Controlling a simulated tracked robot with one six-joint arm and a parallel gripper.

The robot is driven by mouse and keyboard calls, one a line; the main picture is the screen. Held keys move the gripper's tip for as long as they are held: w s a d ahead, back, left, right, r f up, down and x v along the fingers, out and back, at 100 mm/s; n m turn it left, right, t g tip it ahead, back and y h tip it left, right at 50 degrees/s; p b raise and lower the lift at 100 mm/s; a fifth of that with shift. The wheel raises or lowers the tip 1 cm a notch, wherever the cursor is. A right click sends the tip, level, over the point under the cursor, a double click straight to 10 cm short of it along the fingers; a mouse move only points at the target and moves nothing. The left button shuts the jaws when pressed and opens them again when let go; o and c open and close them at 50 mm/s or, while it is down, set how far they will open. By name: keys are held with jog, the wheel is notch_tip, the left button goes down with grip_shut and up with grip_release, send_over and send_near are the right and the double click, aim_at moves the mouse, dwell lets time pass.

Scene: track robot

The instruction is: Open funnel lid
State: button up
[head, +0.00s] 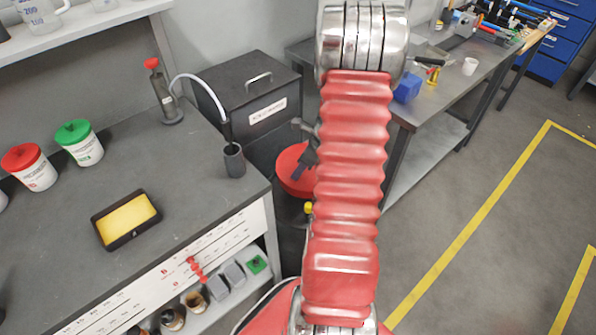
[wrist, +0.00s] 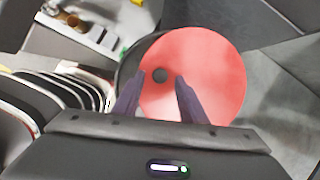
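The round red funnel lid (wrist: 205,70) fills the middle of the wrist view, with a small dark round spot, perhaps a knob or hole, left of its centre. It sits on a dark drum-like body. In the head view the lid (head: 286,166) shows only partly, left of my red arm, which hides the rest. My gripper (wrist: 159,82) is over the left part of the lid, its two dark fingers apart and the dark spot between their tips. Nothing is held. I cannot tell whether the fingers touch the lid. In the head view my gripper (head: 308,158) is partly hidden by my arm.
A black box (head: 245,92) with a handle stands behind the drum. The left bench (head: 185,180) holds a tray with a yellow pad (head: 127,217), red- and green-lidded tubs, and a dark cup (head: 234,160) at its edge. The floor to the right is open.

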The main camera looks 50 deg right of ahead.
jog(key=shift+x, duration=1.25)
grip_shut()
jog(key=shift+a+r, duration=0.1)
